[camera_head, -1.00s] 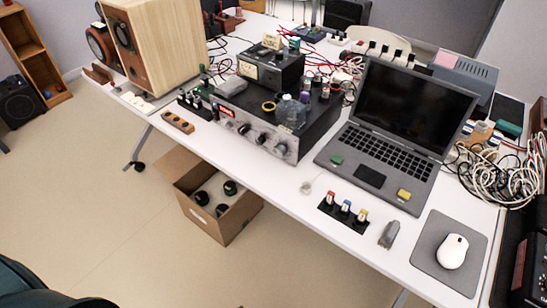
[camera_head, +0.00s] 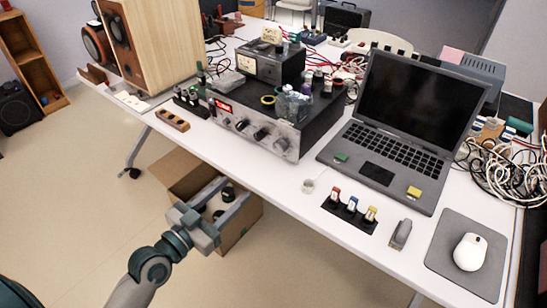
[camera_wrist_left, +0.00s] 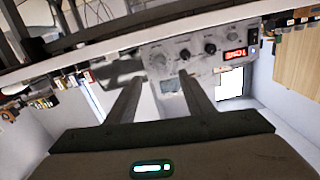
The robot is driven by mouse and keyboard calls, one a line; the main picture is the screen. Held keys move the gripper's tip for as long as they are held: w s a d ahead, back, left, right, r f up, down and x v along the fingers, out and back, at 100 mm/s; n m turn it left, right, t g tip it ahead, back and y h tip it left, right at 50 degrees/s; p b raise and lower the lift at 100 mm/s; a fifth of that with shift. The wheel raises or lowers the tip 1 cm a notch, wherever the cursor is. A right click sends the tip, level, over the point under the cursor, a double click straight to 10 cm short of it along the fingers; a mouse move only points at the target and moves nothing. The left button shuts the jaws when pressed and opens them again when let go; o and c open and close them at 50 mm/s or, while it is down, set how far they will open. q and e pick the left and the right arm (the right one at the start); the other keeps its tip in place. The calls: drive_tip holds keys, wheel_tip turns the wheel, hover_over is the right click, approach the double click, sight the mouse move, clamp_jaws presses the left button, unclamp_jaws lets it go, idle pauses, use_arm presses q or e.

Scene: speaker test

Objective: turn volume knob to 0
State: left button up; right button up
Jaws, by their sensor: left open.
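The amplifier (camera_head: 252,131) stands on the table with its silver front panel facing me. The panel has a red lit display (camera_head: 222,105) on the left and several knobs, including a dark knob (camera_head: 261,134) near the middle. I cannot tell which knob is the volume knob or read its marks. My left gripper (camera_head: 232,190) is open and empty, below and in front of the panel, over the cardboard box in the picture. In the left wrist view the panel (camera_wrist_left: 196,55) appears upside down beyond the open fingers (camera_wrist_left: 160,78), apart from them. My right gripper is not in view.
The white table's (camera_head: 285,180) front edge runs just below the amplifier. An open laptop (camera_head: 385,150) stands to its right and a wooden speaker (camera_head: 160,45) to its left. A cardboard box (camera_head: 243,226) with items inside is on the floor. Open floor lies in front.

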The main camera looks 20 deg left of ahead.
sight(278, 149)
use_arm(q)
drive_tip(key=shift+s+r, duration=0.1)
drive_tip(key=shift+r, duration=0.35)
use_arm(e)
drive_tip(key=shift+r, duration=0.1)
use_arm(q)
drive_tip(key=shift+d, duration=0.1)
drive_tip(key=p+x, duration=0.2)
drive_tip(key=x, duration=1.4)
drive_tip(key=shift+d+r, duration=0.1)
drive_tip(key=shift+r, duration=0.05)
drive_tip(key=shift+w+d, duration=0.2)
drive_tip(key=shift+w, duration=0.45)
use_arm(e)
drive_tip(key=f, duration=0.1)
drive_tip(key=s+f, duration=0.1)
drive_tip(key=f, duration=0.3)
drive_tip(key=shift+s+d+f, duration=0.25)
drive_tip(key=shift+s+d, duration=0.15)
use_arm(q)
drive_tip(key=c, duration=1.1)
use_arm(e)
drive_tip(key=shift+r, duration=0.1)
